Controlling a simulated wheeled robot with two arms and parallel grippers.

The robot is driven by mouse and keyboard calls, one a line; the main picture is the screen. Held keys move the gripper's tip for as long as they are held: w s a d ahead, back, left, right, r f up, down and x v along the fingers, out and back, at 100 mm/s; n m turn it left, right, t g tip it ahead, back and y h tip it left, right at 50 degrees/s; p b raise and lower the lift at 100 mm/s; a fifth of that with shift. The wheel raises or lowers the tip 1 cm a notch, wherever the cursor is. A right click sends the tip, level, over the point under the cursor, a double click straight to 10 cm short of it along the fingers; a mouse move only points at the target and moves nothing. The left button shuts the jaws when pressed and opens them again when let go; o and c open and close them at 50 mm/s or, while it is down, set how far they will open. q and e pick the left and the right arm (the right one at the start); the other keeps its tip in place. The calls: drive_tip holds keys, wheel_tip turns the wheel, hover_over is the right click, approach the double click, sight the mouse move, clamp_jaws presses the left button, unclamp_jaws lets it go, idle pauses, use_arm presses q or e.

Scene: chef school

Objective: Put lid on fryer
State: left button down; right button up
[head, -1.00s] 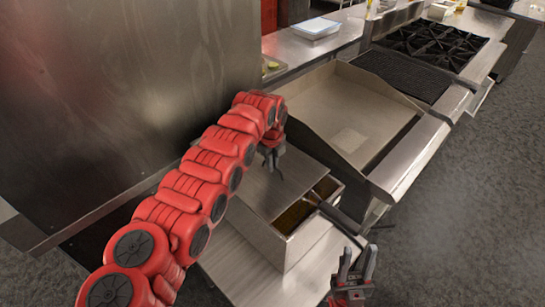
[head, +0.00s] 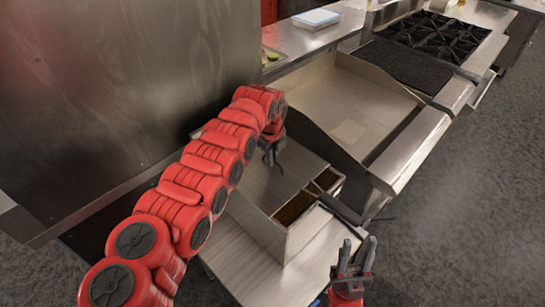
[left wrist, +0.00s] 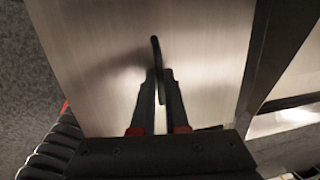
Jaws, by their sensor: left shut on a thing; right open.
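The lid (head: 262,184) is a flat metal plate over the left part of the fryer (head: 268,233), a steel box with dark oil in its wells. The right part of the wells is uncovered. Whether the lid touches the rim is unclear. My left gripper (head: 272,158) is above the lid, shut on its thin dark handle (left wrist: 155,48). In the left wrist view, the fingers of my left gripper (left wrist: 158,78) close around the handle, with the lid's brushed surface (left wrist: 95,55) behind. My right gripper (head: 355,252) is open and empty, to the right of the fryer.
A dark basket handle (head: 340,209) sticks out from the fryer's right side. A flat griddle (head: 350,105) with raised walls stands behind it. A tall steel panel (head: 110,90) is at the left. Grey floor (head: 455,220) is clear at the right.

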use_arm(q)
drive_tip(key=shift+f, duration=0.1)
drive_tip(key=c, duration=0.8)
unclamp_jaws()
drive_tip(key=shift+c, duration=0.2)
